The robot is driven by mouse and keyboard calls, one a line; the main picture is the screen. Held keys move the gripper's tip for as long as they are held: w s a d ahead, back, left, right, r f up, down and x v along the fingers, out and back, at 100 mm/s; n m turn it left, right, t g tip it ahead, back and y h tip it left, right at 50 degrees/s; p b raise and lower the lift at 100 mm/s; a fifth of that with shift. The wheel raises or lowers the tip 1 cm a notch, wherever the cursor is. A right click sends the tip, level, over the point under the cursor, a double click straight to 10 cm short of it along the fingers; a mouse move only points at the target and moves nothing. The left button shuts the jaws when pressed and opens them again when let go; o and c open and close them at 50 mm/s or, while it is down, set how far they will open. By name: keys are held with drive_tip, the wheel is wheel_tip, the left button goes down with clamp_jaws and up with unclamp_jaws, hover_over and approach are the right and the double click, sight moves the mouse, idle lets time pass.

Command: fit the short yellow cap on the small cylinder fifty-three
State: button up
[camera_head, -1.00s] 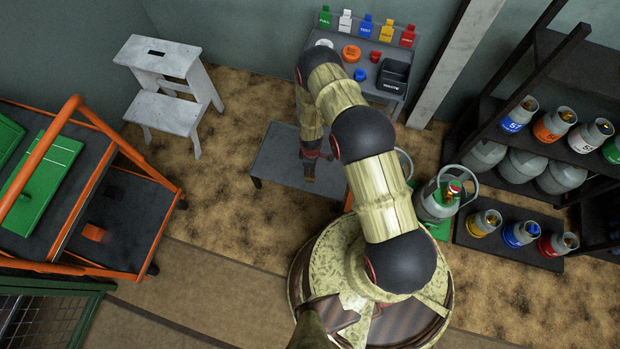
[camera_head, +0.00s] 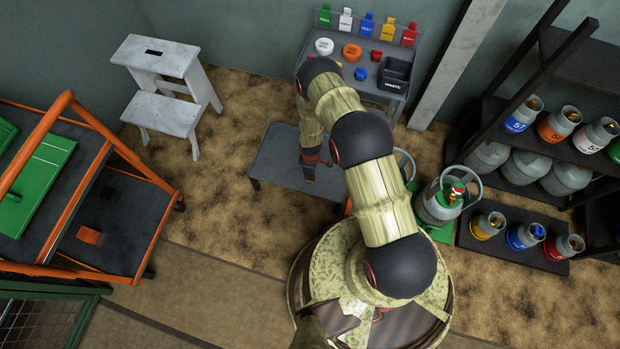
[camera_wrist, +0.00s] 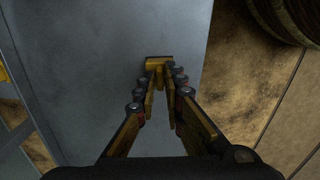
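My gripper (camera_wrist: 159,88) is pointed down over a low grey platform (camera_wrist: 95,60). Its fingers close around the stem of a small yellow piece (camera_wrist: 158,63), apparently the short yellow cap, whose wider end shows beyond the fingertips. In the head view my gripper (camera_head: 309,168) is small and dark above the platform, and the cap cannot be made out. Small cylinders with yellow (camera_head: 487,226), blue (camera_head: 525,236) and red (camera_head: 562,247) bands stand on a dark floor tray at right. Banded, numbered cylinders (camera_head: 559,122) stand on the shelf above; I cannot surely read which is fifty-three.
A grey bench (camera_head: 394,88) at the back holds round caps and a black waste bin (camera_head: 397,70). A large grey cylinder (camera_head: 433,206) stands on a green mat right of my arm. A white step stool (camera_head: 163,115) and orange cart (camera_head: 150,215) are at left.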

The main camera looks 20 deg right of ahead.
clamp_jaws()
drive_tip(key=shift+r, duration=0.15)
drive_tip(key=shift+r+p, duration=1.15)
drive_tip(key=shift+r, duration=0.7)
